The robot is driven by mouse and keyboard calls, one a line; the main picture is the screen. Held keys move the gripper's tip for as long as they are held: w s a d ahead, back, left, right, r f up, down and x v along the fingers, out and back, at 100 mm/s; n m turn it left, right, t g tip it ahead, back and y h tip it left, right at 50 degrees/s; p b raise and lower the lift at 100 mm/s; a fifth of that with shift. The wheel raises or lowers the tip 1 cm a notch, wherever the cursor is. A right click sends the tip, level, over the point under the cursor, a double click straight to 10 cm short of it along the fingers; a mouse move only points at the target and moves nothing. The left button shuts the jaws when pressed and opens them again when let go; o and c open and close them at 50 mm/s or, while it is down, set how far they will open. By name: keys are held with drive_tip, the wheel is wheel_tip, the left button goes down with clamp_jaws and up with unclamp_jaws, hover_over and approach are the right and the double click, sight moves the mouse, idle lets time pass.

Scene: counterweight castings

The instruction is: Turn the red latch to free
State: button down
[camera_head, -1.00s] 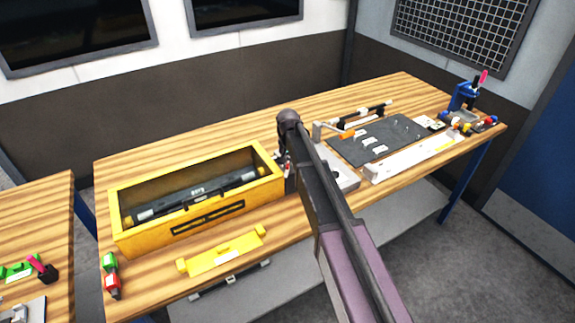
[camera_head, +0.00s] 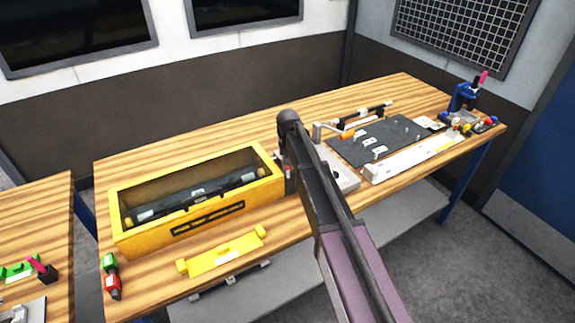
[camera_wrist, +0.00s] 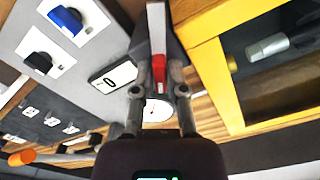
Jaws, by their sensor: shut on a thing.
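The red latch (camera_wrist: 158,68) shows in the wrist view as a small upright red piece, in line with a pale strip (camera_wrist: 157,25) above it. My gripper (camera_wrist: 159,88) has one finger on each side of it and is shut on it. The fingers cover part of the latch, so its exact angle is hard to tell. A white round dial (camera_wrist: 156,110) shows just below, between the fingers. In the head view my arm hides the gripper; a small spot of red shows beside it, right of the yellow box (camera_head: 180,240).
A plate with a black symbol (camera_wrist: 115,75), a blue knob (camera_wrist: 66,20) and a black knob (camera_wrist: 40,63) lie left in the wrist view. In the head view a dark mat (camera_head: 350,152) and a white tray (camera_head: 412,160) lie to the right. A yellow bar (camera_head: 222,255) lies in front.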

drive_tip(key=n, duration=0.5)
drive_tip(key=shift+n, duration=0.3)
idle(0.4)
drive_tip(key=c, duration=0.7)
unclamp_jaws()
